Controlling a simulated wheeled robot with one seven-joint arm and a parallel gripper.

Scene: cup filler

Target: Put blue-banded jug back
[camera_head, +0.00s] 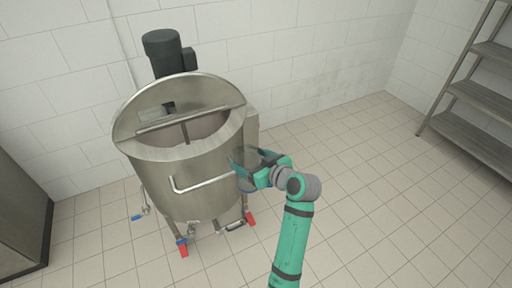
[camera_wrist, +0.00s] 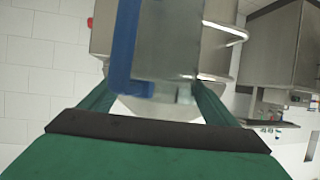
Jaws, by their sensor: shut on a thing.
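The blue-banded jug (camera_wrist: 170,45) is between the fingers of my gripper (camera_wrist: 155,88) in the wrist view. It looks pale and see-through, and its blue band (camera_wrist: 123,45) runs up its left part. In the head view my gripper (camera_head: 262,168) is shut on the jug (camera_head: 241,160), in front of the right side of the steel vessel. The jug is small and partly hidden by my gripper there. I cannot tell whether it touches the vessel or holds anything.
The steel vessel (camera_head: 180,185) has a half-open top, a black motor (camera_head: 163,50) behind it and a bent handle (camera_head: 200,184) on its front. A metal shelf rack (camera_head: 480,95) stands at the right. The tiled floor (camera_head: 370,200) between is clear. A steel cabinet (camera_head: 20,215) stands at the left edge.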

